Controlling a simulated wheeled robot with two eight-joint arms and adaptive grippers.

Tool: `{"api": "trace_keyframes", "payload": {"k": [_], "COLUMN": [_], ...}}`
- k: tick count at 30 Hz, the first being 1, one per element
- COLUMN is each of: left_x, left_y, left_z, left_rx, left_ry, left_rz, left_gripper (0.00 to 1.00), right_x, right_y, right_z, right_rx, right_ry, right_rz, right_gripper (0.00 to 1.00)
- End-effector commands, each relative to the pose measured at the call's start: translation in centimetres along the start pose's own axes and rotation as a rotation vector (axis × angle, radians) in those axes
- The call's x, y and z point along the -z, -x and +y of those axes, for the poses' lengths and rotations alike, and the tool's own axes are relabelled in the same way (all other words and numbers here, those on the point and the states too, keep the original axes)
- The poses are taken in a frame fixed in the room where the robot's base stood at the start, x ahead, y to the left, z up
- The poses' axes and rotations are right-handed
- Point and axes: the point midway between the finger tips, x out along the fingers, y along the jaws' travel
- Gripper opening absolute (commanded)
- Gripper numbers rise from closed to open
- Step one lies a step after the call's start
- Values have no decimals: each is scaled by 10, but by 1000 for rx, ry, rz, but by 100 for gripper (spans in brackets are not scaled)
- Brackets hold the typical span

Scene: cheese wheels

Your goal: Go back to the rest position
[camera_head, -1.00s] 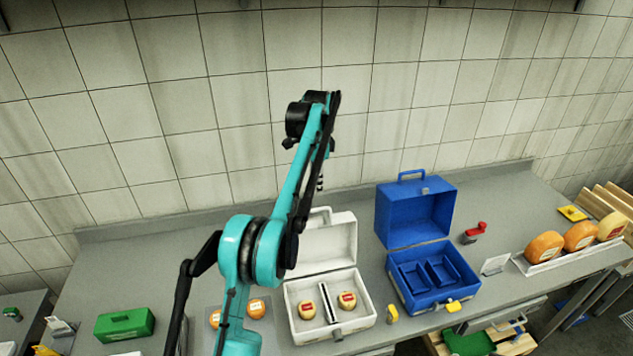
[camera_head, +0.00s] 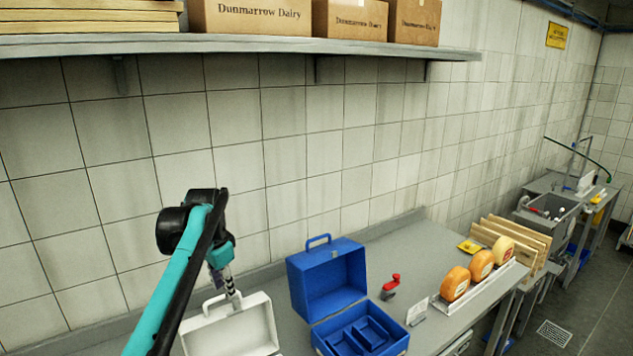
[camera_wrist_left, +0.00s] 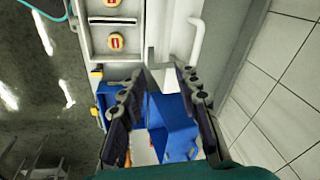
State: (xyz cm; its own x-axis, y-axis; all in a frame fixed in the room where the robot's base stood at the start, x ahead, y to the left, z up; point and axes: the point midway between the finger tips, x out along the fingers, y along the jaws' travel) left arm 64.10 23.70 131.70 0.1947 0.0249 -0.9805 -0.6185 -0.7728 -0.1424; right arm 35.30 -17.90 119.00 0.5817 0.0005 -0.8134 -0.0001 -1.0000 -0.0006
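My left gripper (camera_head: 230,287) hangs over the open lid of the white case (camera_head: 250,330) in the head view; the fingers are small there. The wrist view also shows the white case (camera_wrist_left: 88,45), with two small cheeses (camera_wrist_left: 116,41) either side of a divider. The open blue case (camera_wrist_left: 178,130) lies beyond the fingers there, and stands right of the white case in the head view (camera_head: 320,285). My right gripper is not in view.
Orange and yellow cheese wheels (camera_head: 455,283) stand on a rack at the right, before wooden boards (camera_head: 520,240). A red-handled item (camera_head: 390,285) and a small card (camera_head: 417,311) lie on the grey counter (camera_head: 420,250). A shelf (camera_head: 250,44) with boxes hangs above.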

Motion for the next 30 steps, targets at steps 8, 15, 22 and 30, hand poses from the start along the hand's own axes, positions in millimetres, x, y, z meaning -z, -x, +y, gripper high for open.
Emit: {"api": "trace_keyframes", "payload": {"k": [8, 15, 22, 30], "left_x": [-73, -147, -203, -219], "left_y": [-43, -114, -187, -212], "left_z": [98, 185, 245, 263], "left_rx": [83, 121, 126, 123], "left_ry": [247, 464, 625, 684], "left_rz": [132, 267, 377, 419], "left_gripper": [32, 32, 32, 32], "right_x": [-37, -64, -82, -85], "right_y": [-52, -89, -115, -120], "right_z": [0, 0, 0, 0], "right_rx": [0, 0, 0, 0], "right_ry": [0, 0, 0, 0], "right_rz": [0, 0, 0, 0], "right_gripper": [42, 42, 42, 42]}}
